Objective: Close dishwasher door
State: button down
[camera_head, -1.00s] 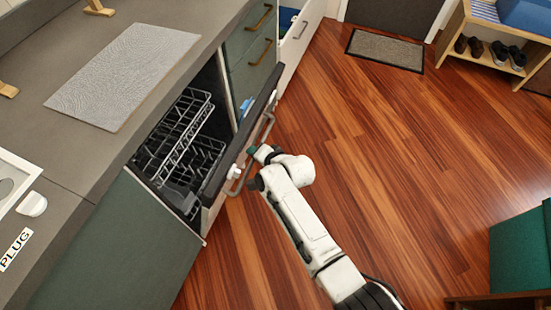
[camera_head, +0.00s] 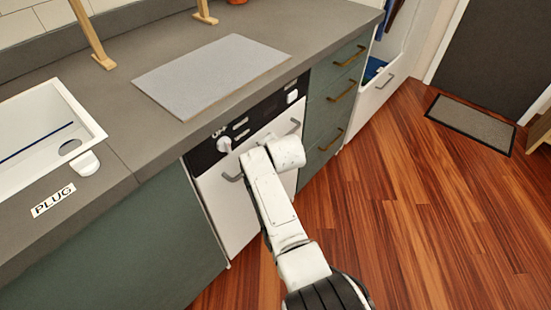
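The dishwasher (camera_head: 227,205) stands under the counter, between a green cabinet and green drawers. Its white door is upright and looks flush, or nearly flush, with the cabinet fronts. A black control panel (camera_head: 207,157) with a white knob runs along the top. The racks are out of sight behind the door. My white arm reaches up to the door and covers the middle of its handle (camera_head: 233,178). My gripper is hidden behind my arm's last link, at the door front, so its fingers and any contact cannot be seen.
The grey counter (camera_head: 150,120) above holds a grey mat (camera_head: 212,75) and a white sink (camera_head: 40,125). Green drawers (camera_head: 335,100) with brass handles stand to the right. A white drawer (camera_head: 378,90) beyond them is pulled out.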

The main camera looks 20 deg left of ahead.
jog(key=shift+w+a+r, duration=0.2)
jog(key=shift+a+r, duration=0.15)
jog(key=shift+a, duration=0.15)
jog(key=c, duration=1.4)
grip_release()
jog(key=shift+a, duration=0.1)
jog(key=shift+s+r, duration=0.1)
jog(key=shift+r, duration=0.1)
jog(key=d+p+v, duration=0.1)
jog(key=p+v, duration=0.4)
jog(key=v, duration=0.5)
jog(key=shift+f, duration=0.3)
jog(key=shift+s+d, duration=0.15)
jog(key=shift+d, duration=0.05)
